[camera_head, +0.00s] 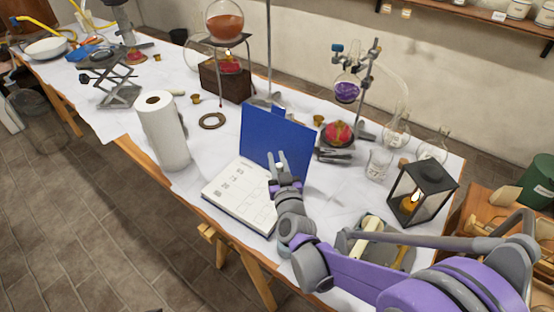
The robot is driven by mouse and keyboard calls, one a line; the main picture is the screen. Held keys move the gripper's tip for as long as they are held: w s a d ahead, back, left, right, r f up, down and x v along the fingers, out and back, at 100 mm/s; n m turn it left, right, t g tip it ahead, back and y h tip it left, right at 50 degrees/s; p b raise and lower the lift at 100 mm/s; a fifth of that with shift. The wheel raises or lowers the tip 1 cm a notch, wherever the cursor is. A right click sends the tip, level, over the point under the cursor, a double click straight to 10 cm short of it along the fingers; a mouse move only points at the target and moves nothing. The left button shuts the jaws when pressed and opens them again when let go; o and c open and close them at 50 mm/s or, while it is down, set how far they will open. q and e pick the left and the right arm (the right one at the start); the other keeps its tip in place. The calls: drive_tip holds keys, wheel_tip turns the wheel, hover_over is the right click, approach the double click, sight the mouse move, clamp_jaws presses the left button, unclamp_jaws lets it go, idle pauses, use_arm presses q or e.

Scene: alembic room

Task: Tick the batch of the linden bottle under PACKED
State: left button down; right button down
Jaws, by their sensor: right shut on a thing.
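An open book with a blue cover (262,135) and a white page (232,194) lies on the table. Small printed boxes show on the page, but their words are too small to read. My right gripper (277,161) is over the right part of the book, in front of the raised blue cover. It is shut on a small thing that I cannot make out. My arm hides the lower right of the page. I cannot pick out the linden bottle. My left gripper is not in view.
A paper towel roll (164,131) stands left of the book. A black lantern (423,193) with a lit candle and a glass beaker (378,164) stand to the right. A flask of orange liquid (224,27) on a tripod and a purple flask (347,91) stand behind.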

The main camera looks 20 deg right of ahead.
drive_tip(key=shift+s, duration=0.15)
drive_tip(key=shift+d, duration=0.9)
idle(1.7)
wheel_tip(320, 180, up, 6)
drive_tip(key=p, duration=0.4)
idle(0.5)
idle(0.4)
drive_tip(key=m+h+p, duration=0.1)
drive_tip(key=h+p, duration=0.1)
drive_tip(key=p, duration=0.2)
drive_tip(key=s+d+m+h+p, duration=0.1)
drive_tip(key=h+p, duration=0.1)
drive_tip(key=p, duration=0.2)
drive_tip(key=shift+s+r+m+g, duration=0.1)
drive_tip(key=shift+r+m+g, duration=0.1)
drive_tip(key=shift+m+g, duration=0.2)
